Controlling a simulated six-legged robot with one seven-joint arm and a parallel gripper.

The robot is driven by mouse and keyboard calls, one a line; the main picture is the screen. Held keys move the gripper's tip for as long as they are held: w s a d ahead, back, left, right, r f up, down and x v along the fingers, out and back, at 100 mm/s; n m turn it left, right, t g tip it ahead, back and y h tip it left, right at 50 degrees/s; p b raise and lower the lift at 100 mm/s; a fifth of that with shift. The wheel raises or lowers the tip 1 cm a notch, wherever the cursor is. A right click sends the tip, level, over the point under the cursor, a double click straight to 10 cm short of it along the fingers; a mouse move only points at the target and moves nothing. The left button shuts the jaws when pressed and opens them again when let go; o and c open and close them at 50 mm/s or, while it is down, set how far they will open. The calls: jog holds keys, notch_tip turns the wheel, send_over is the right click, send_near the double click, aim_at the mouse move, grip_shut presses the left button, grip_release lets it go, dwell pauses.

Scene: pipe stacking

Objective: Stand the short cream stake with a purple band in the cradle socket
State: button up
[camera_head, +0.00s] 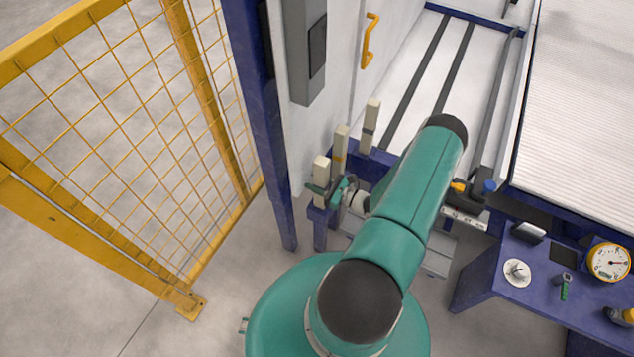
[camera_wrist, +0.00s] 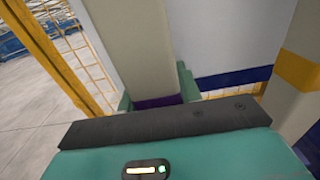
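The short cream stake with a purple band (camera_head: 321,168) stands upright at the near end of a row of three cream stakes. Its band shows low down in the wrist view (camera_wrist: 157,102). My gripper (camera_head: 325,190) is around it, with a green finger close against each side and no clear gap in the wrist view. The stake's foot is mostly hidden by the fingers and the gripper body. A stake with a yellow band (camera_head: 340,148) and a taller one with a grey band (camera_head: 369,120) stand behind it. I cannot make out the cradle socket clearly.
A blue post (camera_head: 262,120) and a yellow mesh fence (camera_head: 130,110) are on the left. A white wall panel with a yellow handle (camera_head: 370,42) rises behind the stakes. A blue bench with a gauge (camera_head: 609,262) and small parts is at the right.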

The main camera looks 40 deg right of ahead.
aim_at(316, 167)
jog(key=shift+c, duration=1)
jog(key=shift+r, duration=4.45)
